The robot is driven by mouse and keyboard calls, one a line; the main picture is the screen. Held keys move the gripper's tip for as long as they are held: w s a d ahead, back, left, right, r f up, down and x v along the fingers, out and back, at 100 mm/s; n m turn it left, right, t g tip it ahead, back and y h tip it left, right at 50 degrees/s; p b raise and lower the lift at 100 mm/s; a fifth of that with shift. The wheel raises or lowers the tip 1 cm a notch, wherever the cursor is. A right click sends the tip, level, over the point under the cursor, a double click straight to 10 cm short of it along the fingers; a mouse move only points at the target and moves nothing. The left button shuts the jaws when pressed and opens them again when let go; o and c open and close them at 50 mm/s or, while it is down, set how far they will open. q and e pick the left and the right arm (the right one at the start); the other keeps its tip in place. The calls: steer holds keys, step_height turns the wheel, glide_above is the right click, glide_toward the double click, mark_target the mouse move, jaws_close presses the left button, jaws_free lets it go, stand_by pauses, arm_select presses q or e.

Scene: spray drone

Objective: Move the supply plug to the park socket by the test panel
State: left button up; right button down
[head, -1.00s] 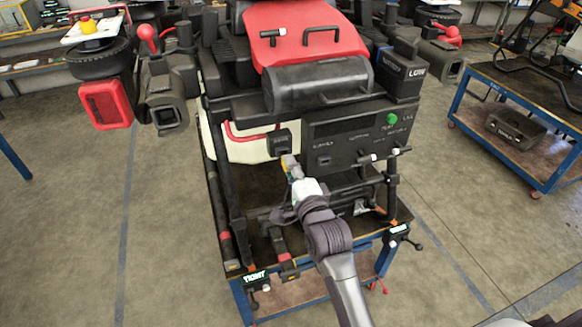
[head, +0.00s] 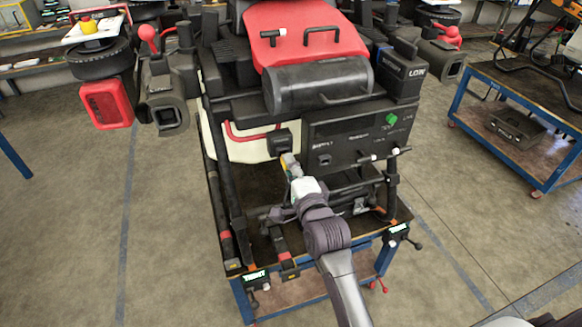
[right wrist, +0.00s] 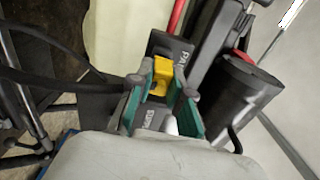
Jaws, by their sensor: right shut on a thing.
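The supply plug shows as a yellow piece (right wrist: 162,76) with a grey body, between the green-lined fingers of my right gripper (right wrist: 163,98) in the right wrist view. In the head view the right gripper (head: 293,170) is shut on the plug, at the lower front of the machine. The park socket (head: 281,142) is a dark block left of the test panel (head: 355,138). It also shows in the right wrist view (right wrist: 169,45), its label partly hidden. The plug's yellow end is right at the park socket; I cannot tell how deep it sits. My left gripper is out of view.
The drone's red-topped body (head: 300,38) and black tank (head: 318,84) stand above the panel. Black bars and two clamps with green labels (head: 256,275) are at the front of the blue-framed cart. A second blue cart (head: 525,140) stands right.

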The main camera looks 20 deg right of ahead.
steer(key=shift+w, duration=0.95)
steer(key=c, duration=1)
jaws_free()
steer(key=shift+s, duration=0.1)
steer(key=s, duration=1.2)
steer(key=shift+d, duration=0.15)
steer(key=shift+w, duration=0.1)
